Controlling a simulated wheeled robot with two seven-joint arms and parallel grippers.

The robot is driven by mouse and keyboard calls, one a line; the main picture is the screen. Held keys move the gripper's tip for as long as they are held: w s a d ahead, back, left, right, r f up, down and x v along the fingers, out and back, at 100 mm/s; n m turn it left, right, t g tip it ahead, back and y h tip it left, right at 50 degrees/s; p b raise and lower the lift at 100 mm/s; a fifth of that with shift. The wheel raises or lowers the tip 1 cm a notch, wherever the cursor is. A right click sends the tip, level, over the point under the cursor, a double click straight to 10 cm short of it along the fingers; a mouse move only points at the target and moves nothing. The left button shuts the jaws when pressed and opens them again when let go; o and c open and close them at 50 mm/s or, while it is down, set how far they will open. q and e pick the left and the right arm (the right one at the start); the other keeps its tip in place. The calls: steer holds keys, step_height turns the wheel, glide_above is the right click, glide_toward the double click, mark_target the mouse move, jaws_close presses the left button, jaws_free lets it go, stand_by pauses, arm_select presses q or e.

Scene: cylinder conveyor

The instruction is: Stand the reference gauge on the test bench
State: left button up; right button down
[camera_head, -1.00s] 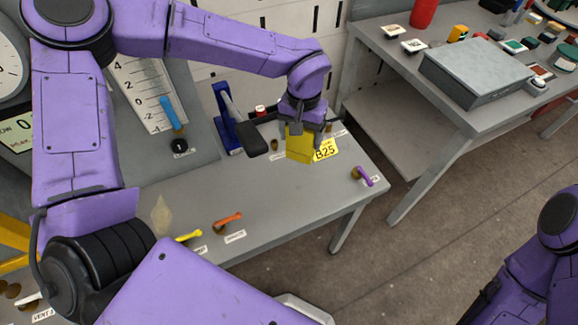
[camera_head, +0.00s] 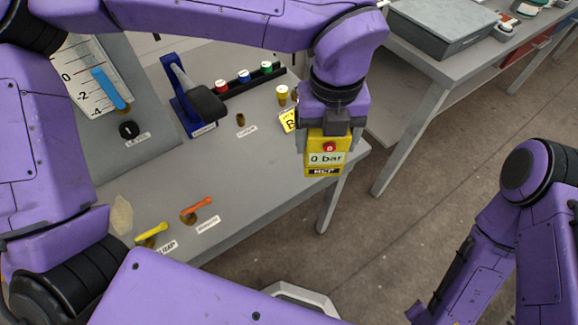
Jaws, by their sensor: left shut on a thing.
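My left gripper (camera_head: 328,128) points down and is shut on the yellow reference gauge (camera_head: 325,160). The gauge hangs upright with its face toward me, showing a "0 bar" display and a red spot above it. It is off the surface, in front of the right end of the near grey bench (camera_head: 245,165) in this picture. I cannot tell its exact height or whether it is over the bench top. Which of the two benches is the test bench cannot be told. My right arm shows at the right, but its gripper is not visible.
The near bench bears a blue stand with a black-ended lever (camera_head: 190,100), a black rail with red, blue and green caps (camera_head: 245,77), and yellow (camera_head: 151,231) and orange (camera_head: 196,209) handles. A second bench with a grey box (camera_head: 440,28) stands at upper right.

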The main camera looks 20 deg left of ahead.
arm_select(q)
steer(key=n, duration=0.2)
steer(key=s+d+n, duration=0.1)
steer(key=n, duration=0.1)
steer(key=s+n, duration=0.1)
steer(key=shift+s+d+n+b, duration=0.1)
steer(key=shift+d+n+b, duration=0.25)
steer(key=shift+n+b, duration=0.05)
steer(key=shift+a+n, duration=0.15)
steer(key=shift+n, duration=0.15)
steer(key=w+a+f+p, duration=0.1)
steer(key=w+a+f, duration=0.2)
steer(key=f, duration=0.1)
steer(key=w+a+f+p, duration=0.1)
steer(key=w+a+f, duration=0.2)
steer(key=f, duration=0.1)
steer(key=w+a+f+p, duration=0.1)
steer(key=w+a+f, duration=0.2)
steer(key=a+f, duration=0.1)
steer(key=shift+w+a+f, duration=0.1)
steer(key=shift+w+f, duration=0.1)
steer(key=shift+f, duration=0.35)
